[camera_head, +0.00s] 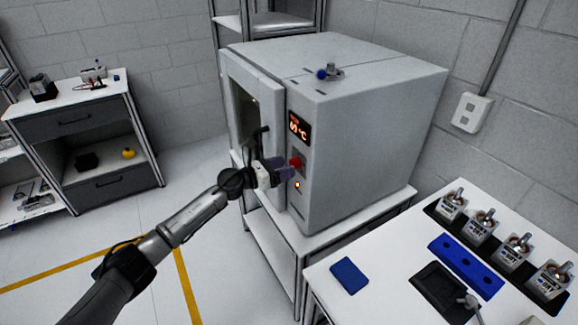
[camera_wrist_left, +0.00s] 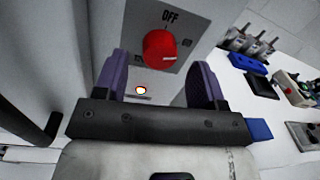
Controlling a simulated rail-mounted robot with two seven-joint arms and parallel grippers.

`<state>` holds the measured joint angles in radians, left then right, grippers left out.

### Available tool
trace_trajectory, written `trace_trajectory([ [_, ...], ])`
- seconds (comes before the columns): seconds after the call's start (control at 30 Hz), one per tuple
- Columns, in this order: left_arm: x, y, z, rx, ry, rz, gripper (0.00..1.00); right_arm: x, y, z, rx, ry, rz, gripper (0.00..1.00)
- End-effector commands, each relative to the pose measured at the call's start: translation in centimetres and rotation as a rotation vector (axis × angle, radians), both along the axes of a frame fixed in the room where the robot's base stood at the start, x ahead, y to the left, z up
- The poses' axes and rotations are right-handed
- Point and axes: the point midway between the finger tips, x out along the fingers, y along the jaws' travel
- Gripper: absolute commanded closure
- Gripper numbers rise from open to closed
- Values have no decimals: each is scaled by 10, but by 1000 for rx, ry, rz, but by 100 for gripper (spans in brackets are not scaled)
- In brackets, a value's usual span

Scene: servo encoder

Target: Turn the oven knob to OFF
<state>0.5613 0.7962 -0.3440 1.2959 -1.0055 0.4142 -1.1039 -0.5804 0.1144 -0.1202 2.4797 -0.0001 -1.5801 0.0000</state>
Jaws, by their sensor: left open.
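The red oven knob (camera_head: 296,162) sits on the front control panel of the grey oven (camera_head: 375,120), below a lit display (camera_head: 299,127). In the left wrist view the knob (camera_wrist_left: 159,49) shows with the "OFF" label (camera_wrist_left: 171,17) above it. A pale mark on the knob's face points toward the right, not up at OFF. My left gripper (camera_head: 284,170) is open in front of the panel. In the wrist view its purple fingers (camera_wrist_left: 163,70) stand apart on either side below the knob, with nothing between them. My right gripper is not in view.
A small lit indicator (camera_head: 297,185) is under the knob. The oven door (camera_head: 250,130) with its dark handle is close left of my gripper. A white table (camera_head: 385,285) at the right holds a blue block, a blue tray and several small devices.

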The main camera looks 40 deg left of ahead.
Motion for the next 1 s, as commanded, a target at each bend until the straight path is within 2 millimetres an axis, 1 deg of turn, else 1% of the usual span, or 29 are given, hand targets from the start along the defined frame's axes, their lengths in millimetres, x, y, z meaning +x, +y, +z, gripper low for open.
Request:
trace_trajectory([
  [0.03, 6, -2, 0, -2, -1, 1, 36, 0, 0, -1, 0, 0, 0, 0],
  [0.2, 16, -7, 0, -1, 0, 0, 36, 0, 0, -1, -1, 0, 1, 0],
  [0.4, 20, -9, 0, 0, 0, 1, 36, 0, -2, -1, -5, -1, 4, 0],
  [0.63, 20, -9, 0, -1, 0, 0, 36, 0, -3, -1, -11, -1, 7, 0],
  [1.0, 20, -9, 0, -1, 1, 1, 71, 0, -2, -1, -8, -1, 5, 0],
])
